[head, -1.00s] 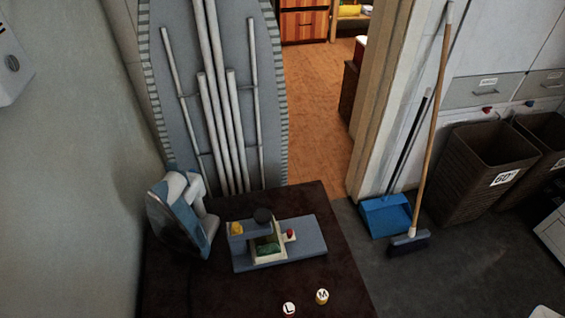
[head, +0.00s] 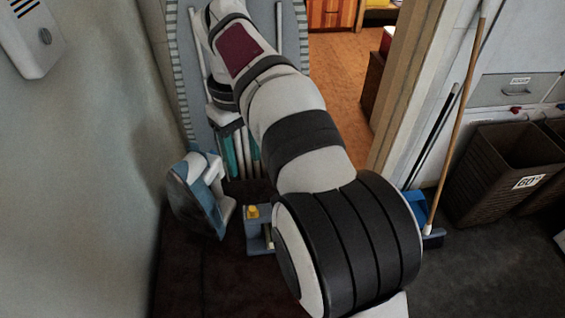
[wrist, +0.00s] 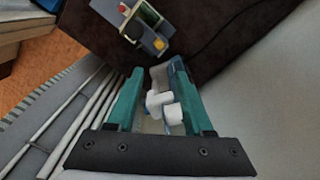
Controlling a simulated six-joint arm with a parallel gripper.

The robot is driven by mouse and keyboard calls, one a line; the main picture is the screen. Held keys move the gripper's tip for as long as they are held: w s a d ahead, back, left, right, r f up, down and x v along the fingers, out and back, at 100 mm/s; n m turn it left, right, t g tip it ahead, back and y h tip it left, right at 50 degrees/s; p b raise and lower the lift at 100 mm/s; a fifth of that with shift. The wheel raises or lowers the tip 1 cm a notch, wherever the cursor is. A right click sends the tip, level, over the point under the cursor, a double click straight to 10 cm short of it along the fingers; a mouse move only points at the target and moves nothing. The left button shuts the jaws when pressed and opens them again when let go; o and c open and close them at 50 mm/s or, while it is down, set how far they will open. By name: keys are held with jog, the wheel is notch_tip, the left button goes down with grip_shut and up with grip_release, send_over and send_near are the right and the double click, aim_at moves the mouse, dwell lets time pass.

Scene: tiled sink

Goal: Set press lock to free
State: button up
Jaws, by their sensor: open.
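The press, a small device on a grey-blue base (wrist: 158,43), shows at the top of the wrist view. It has a yellow knob (wrist: 159,44), a red button (wrist: 122,8) and a green part inside its pale frame. In the head view my arm hides most of it, leaving the yellow knob (head: 253,212) visible. I cannot tell which part is the lock or how it is set. My gripper (head: 239,172) is open and empty, with teal fingers pointing down, behind the press in the head view. In the wrist view the press lies beyond the fingertips (wrist: 157,68).
A blue and white iron (head: 200,195) stands left of the press; it shows between my fingers in the wrist view (wrist: 165,105). An ironing board (head: 180,60) leans behind. The dark tabletop (head: 215,285) is clear at front left. A broom (head: 455,120) and brown bins (head: 500,175) stand right.

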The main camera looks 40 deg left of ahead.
aim_at(252, 208)
notch_tip(252, 208, down, 16)
jog(key=shift+r, duration=0.25)
grip_shut()
